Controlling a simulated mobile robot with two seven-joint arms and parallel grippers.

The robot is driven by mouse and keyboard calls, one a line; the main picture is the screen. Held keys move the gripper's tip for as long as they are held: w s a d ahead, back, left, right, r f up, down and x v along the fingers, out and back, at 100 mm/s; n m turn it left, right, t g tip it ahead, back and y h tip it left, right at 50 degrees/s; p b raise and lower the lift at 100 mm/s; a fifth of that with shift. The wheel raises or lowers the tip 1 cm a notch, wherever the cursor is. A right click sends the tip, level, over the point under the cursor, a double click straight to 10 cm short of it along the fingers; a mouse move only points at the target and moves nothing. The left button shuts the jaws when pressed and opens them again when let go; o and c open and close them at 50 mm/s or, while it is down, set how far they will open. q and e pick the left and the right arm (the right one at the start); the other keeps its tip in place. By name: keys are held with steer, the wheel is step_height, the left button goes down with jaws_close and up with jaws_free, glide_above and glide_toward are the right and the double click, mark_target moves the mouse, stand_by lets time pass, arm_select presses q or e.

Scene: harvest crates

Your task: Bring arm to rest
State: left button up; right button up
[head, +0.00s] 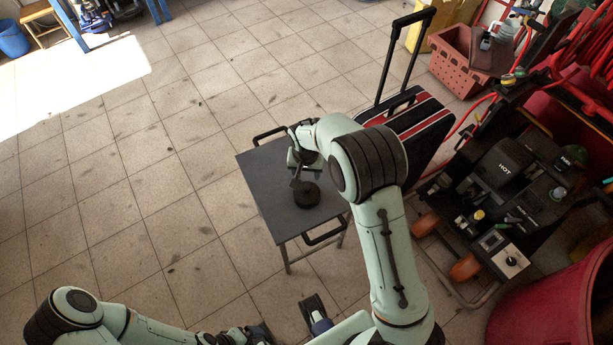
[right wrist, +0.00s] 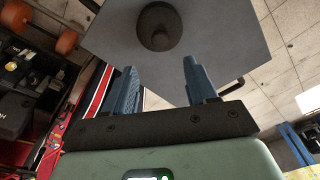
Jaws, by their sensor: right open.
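My right arm reaches from the bottom of the head view over a small grey table (head: 262,180). My right gripper (head: 302,176) is at its end, above the tabletop. In the right wrist view the two blue fingers of this gripper (right wrist: 160,70) are spread apart with nothing between them. A dark round object (head: 306,195) stands on the tabletop, just beyond the fingertips and apart from them; it also shows in the wrist view (right wrist: 158,28). My left arm lies low at the bottom left, with its hand end (head: 242,336) partly cut off, so its jaws are unclear.
A black and red suitcase (head: 432,125) with a raised handle stands right of the table. A dark machine on a cart (head: 505,185), a red tub (head: 550,310) and an orange crate (head: 455,65) crowd the right side. The tiled floor left of the table is open.

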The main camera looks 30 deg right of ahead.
steer(key=shift+r, duration=0.45)
steer(key=s+a+f+p, duration=0.1)
steer(key=s+f, duration=0.4)
steer(key=s+a+f+n+g+y+p, duration=0.1)
steer(key=s+a+f, duration=0.1)
steer(key=s+f, duration=0.2)
steer(key=s+a+f+n+y, duration=0.1)
steer(key=s+f, duration=0.4)
steer(key=s, duration=0.1)
steer(key=shift+a+f+g+p, duration=0.25)
steer(key=shift+f+g+p, duration=0.1)
steer(key=shift+g+p, duration=0.05)
arm_select(q)
steer(key=r, duration=0.1)
steer(key=w+r+p, duration=0.1)
steer(key=r, duration=0.1)
steer(key=w+r+p, duration=0.1)
steer(key=r, duration=0.1)
steer(key=shift+w+r, duration=0.1)
steer(key=shift+r, duration=0.05)
arm_select(e)
steer(key=s+a+y, duration=0.1)
steer(key=s+a, duration=0.3)
steer(key=s, duration=0.3)
steer(key=s+a+f+n+y, duration=0.1)
steer(key=s+a, duration=0.3)
steer(key=s, duration=0.3)
steer(key=shift+s+f, duration=0.15)
steer(key=shift+s, duration=0.15)
